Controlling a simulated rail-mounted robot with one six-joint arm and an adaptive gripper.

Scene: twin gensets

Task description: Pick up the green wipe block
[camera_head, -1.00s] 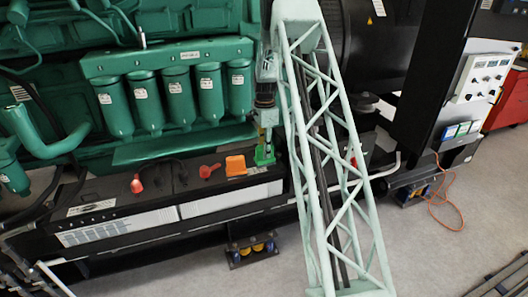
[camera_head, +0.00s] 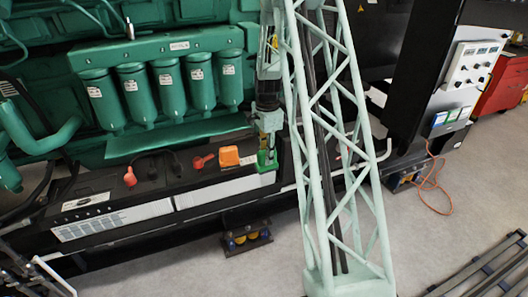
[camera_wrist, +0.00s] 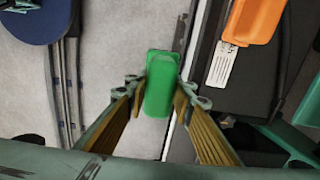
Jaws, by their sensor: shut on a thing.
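The green wipe block (camera_wrist: 161,88) sits between the two fingers of my gripper (camera_wrist: 160,98) in the wrist view, and the fingers are shut on it. In the head view the green block (camera_head: 266,160) shows at the tip of my gripper (camera_head: 268,148), at the right end of the battery box's front edge. In the wrist view the pale floor lies to the left of the block and the black box top to its right. I cannot tell whether the block still touches the box.
An orange block (camera_head: 229,156) lies on the black battery top just left of the gripper, with red caps (camera_head: 203,161) further left. Green filter canisters (camera_head: 168,92) of the engine stand behind. An orange cable (camera_head: 432,180) lies on the floor at right.

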